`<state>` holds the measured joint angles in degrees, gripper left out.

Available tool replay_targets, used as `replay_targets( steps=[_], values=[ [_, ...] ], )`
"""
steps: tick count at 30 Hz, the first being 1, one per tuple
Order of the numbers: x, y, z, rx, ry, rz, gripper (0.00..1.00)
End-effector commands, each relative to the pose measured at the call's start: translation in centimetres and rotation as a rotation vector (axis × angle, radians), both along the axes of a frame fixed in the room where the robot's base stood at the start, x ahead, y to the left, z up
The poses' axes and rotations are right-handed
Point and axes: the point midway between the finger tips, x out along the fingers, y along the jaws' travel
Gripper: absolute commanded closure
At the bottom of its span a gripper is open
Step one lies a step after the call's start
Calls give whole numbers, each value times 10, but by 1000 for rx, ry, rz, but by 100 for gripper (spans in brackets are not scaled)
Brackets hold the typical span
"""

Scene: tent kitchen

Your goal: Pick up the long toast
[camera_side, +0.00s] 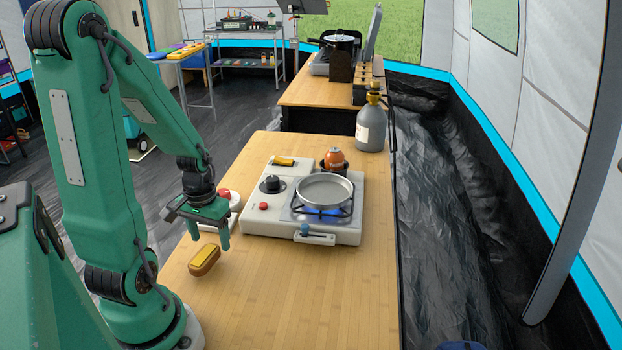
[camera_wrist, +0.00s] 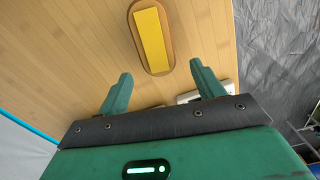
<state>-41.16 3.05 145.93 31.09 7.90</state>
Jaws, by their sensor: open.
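The long toast (camera_side: 204,260) is a brown oval piece with a yellow top, lying on the wooden table (camera_side: 290,300) near its left edge. It also shows in the wrist view (camera_wrist: 151,38), at the top middle, beyond the fingertips. My gripper (camera_side: 208,235) is open and empty, pointing down above the table, just behind the toast in the side view. In the wrist view my gripper (camera_wrist: 160,82) has its two green fingers spread wide, with the toast ahead of the gap between them. No contact with the toast shows.
A white camp stove (camera_side: 260,222) with a metal pan (camera_side: 325,190) over a blue flame stands behind and right of my gripper. A red and white item (camera_side: 230,199) sits beside the stove, partly hidden by my gripper. The table's front is clear.

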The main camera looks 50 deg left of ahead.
Motion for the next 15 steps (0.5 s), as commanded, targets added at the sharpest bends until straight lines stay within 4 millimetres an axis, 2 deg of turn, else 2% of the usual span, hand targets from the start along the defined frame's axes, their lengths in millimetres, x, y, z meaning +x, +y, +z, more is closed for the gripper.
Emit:
replay_targets(
  steps=[6,15],
  values=[
    [0,0,-15,-1,2,0,33],
    [0,0,-18,1,-1,0,33]
  ],
)
